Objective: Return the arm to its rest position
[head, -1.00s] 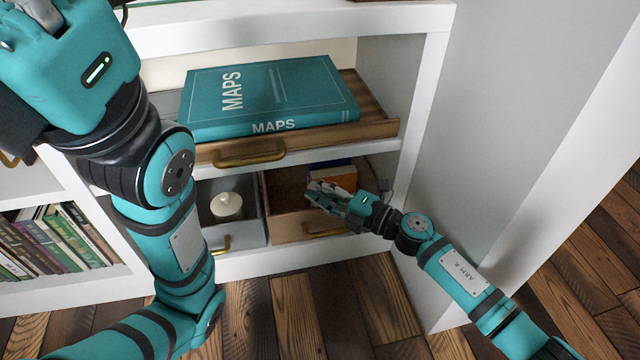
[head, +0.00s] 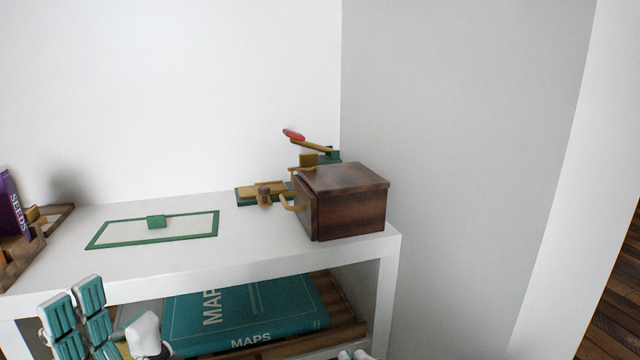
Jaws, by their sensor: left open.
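My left gripper (head: 112,318) shows at the bottom left, in front of the shelf's front edge. Its teal-padded fingers stand apart from the white-tipped thumb, so it is open, and nothing shows between them. Small pale tips of my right gripper (head: 355,354) just show at the bottom edge, below the shelf top. The rest of the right gripper and its arm are out of the picture.
The white shelf top (head: 190,262) carries a dark wooden box (head: 350,205), a brass-and-green device (head: 265,192) and a green-bordered mat (head: 120,232) with a small green block. A purple book (head: 12,205) stands at left. A teal MAPS book (head: 255,315) lies below.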

